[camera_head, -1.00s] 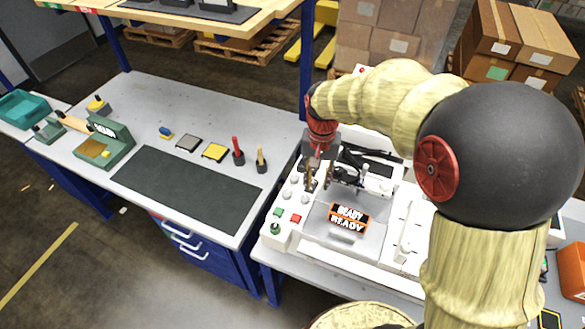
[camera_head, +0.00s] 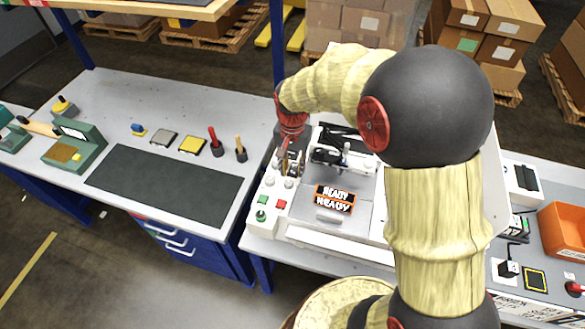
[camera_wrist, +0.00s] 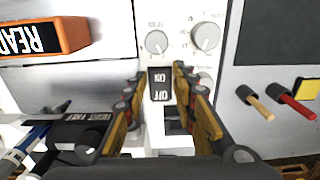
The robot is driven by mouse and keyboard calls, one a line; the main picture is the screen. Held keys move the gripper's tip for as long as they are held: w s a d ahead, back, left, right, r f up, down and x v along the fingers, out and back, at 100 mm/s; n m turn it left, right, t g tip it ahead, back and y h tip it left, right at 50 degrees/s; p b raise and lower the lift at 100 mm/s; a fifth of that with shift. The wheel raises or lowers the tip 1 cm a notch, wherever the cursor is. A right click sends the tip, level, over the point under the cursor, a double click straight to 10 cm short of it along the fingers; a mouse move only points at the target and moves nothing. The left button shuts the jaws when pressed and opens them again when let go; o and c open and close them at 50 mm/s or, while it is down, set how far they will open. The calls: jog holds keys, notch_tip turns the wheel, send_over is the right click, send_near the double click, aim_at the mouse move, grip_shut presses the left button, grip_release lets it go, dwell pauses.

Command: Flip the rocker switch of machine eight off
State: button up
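A white plotter (camera_head: 300,235) with a control panel stands under my arm in the head view. Its black rocker switch (camera_wrist: 160,84) shows in the wrist view, with "ON" and "OFF" lettering that appears upside down. Which side is pressed in, I cannot tell. My gripper (camera_wrist: 159,73) has its two fingers apart and empty, with the switch visible between the fingertips. Whether a finger touches the panel is unclear. In the head view my gripper (camera_head: 291,163) is over the panel's upper part and hides the switch. No machine number is readable.
Round knobs (camera_wrist: 206,37) sit beside the switch. An orange-framed READY display (camera_head: 334,199) and green and red buttons (camera_head: 281,204) are nearby. The pen carriage (camera_head: 342,158) is close right of my gripper. A workbench with a dark mat (camera_head: 165,184) lies left.

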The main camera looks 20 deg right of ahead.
jog(key=shift+f, duration=0.1)
jog(key=shift+c, duration=1)
grip_shut()
jog(key=p, duration=0.1)
jog(key=g+p, duration=0.1)
jog(key=p, duration=0.1)
jog(key=shift+w+d+r+y, duration=0.15)
jog(key=shift+r+y, duration=0.15)
jog(key=shift+y, duration=0.1)
jog(key=g+p, duration=0.1)
jog(key=p, duration=0.1)
jog(key=g+y+p, duration=0.1)
jog(key=p, duration=0.1)
jog(key=shift+w+d+f, duration=0.1)
jog(key=shift+w+d, duration=0.05)
jog(key=shift+w, duration=0.1)
